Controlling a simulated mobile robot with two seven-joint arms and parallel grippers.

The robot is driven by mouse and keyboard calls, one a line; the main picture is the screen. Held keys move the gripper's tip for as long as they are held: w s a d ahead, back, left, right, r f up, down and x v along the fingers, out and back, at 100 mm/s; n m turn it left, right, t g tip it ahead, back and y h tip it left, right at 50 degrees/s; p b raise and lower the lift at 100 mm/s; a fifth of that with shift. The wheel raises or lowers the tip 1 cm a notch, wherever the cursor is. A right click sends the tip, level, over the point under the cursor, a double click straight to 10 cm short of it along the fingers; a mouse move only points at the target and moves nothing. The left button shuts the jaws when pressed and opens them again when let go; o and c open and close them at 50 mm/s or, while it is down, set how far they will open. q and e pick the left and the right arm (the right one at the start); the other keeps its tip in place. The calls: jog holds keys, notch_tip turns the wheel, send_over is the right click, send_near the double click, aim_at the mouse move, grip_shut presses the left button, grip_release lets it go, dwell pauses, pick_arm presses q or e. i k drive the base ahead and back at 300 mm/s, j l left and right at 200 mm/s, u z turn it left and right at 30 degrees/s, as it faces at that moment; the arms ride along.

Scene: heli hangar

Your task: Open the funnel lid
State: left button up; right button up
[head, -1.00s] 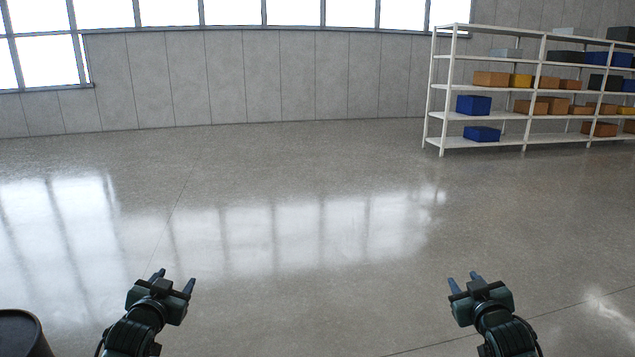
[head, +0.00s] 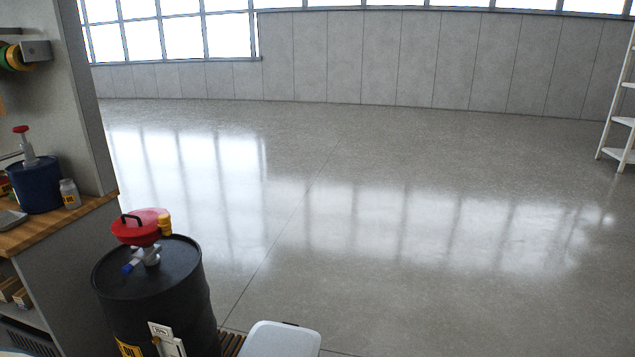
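The funnel lid (head: 137,225) is red and round, with a dark handle on its top. It sits over a grey metal fitting with a blue valve handle, on top of a black drum (head: 107,277) at the lower left of the head view. The lid looks shut; the funnel's inside is hidden. A yellow part shows at the lid's right edge. Neither of my grippers is in view.
A wooden workbench (head: 75,212) stands left of the drum, bearing a blue container (head: 36,187) with a red-topped pump and a small bottle (head: 69,193). A light grey bin lid (head: 281,340) is at the bottom. A white shelf (head: 617,122) stands far right. Open floor fills the middle and right.

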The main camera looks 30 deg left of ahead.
aim_at(143, 221)
jog(key=u, duration=1.9)
jog(key=z, duration=0.5)
jog(key=i+j+z, duration=0.1)
jog(key=j+z, duration=0.85)
jog(key=i+l, duration=0.05)
